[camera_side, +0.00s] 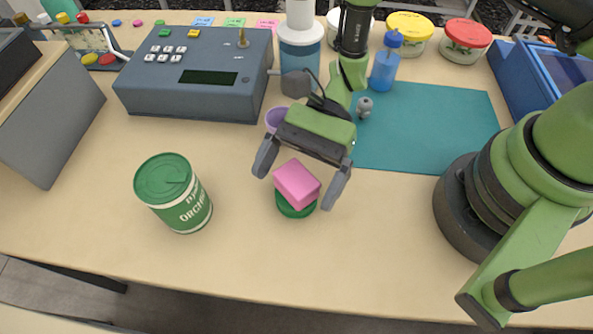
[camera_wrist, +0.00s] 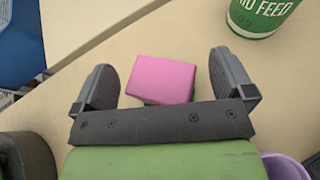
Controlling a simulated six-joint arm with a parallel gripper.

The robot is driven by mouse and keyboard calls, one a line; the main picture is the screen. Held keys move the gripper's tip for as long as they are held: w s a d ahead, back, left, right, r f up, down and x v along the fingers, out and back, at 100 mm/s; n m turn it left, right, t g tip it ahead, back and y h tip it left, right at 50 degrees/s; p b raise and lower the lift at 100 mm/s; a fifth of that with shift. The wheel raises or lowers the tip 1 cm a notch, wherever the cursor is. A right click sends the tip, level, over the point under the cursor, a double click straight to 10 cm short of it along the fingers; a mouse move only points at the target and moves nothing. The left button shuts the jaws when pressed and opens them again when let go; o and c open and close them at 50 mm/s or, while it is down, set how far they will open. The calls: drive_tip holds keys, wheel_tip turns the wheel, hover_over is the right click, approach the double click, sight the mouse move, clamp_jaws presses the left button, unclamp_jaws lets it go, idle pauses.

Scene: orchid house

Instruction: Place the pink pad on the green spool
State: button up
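The pink pad (camera_side: 297,182) is a small block that sits on top of the green spool (camera_side: 296,210), slightly tilted in the side view. Only the spool's lower edge shows beneath it. In the wrist view the pad (camera_wrist: 162,80) lies between my two fingers and hides most of what is under it. My gripper (camera_side: 298,178) is open around the pad, with a gap between the pad and each finger. It also shows at the bottom of the wrist view (camera_wrist: 165,85).
A green feed can (camera_side: 175,192) stands to the left. A purple cup (camera_side: 276,119) is just behind my gripper. A grey-blue console (camera_side: 200,85), a teal mat (camera_side: 425,125) and several bottles and jars fill the back. The front of the table is clear.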

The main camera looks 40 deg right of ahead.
drive_tip(key=shift+w+d+r, duration=0.1)
drive_tip(key=shift+d+r, duration=0.05)
drive_tip(key=shift+r, duration=0.05)
drive_tip(key=v, duration=1.2)
drive_tip(key=s+d+r+n+t+h, duration=0.2)
drive_tip(key=s+r+n+t+h, duration=0.1)
drive_tip(key=r, duration=0.4)
drive_tip(key=s+d+r+n+t+h, duration=0.3)
drive_tip(key=s+r+t+h, duration=0.1)
drive_tip(key=r, duration=0.4)
drive_tip(key=s+d+r+n+t+h, duration=0.3)
drive_tip(key=r+n+t, duration=0.1)
drive_tip(key=r, duration=0.3)
drive_tip(key=shift+s+d+r+t+h, duration=0.3)
drive_tip(key=shift+s+t+h, duration=0.1)
drive_tip(key=shift+t, duration=0.4)
